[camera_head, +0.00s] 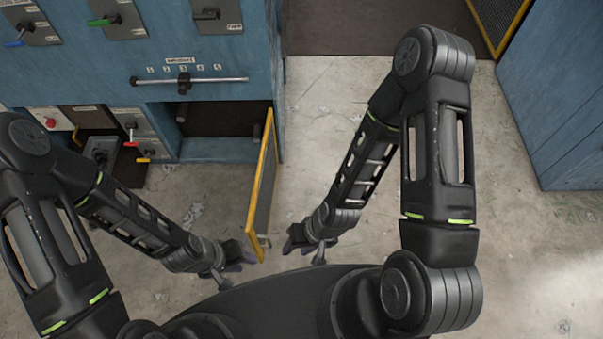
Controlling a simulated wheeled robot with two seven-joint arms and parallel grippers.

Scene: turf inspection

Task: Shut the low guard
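The low guard (264,186) is a yellow-framed panel with a dark mesh face. It stands swung open, jutting from the right side of a low opening in the blue cabinet towards me. My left gripper (239,257) is just left of the guard's near lower end; I cannot tell whether they touch. My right gripper (293,241) is to the right of the guard, with a gap between them. Both grippers are small and dark here, and their finger openings are not clear.
The blue cabinet (225,70) carries levers and a horizontal slider bar (215,81) above the dark low opening (222,120). A small bay with red and yellow handles is left of it. Another blue cabinet (555,100) stands at right. Concrete floor between is clear.

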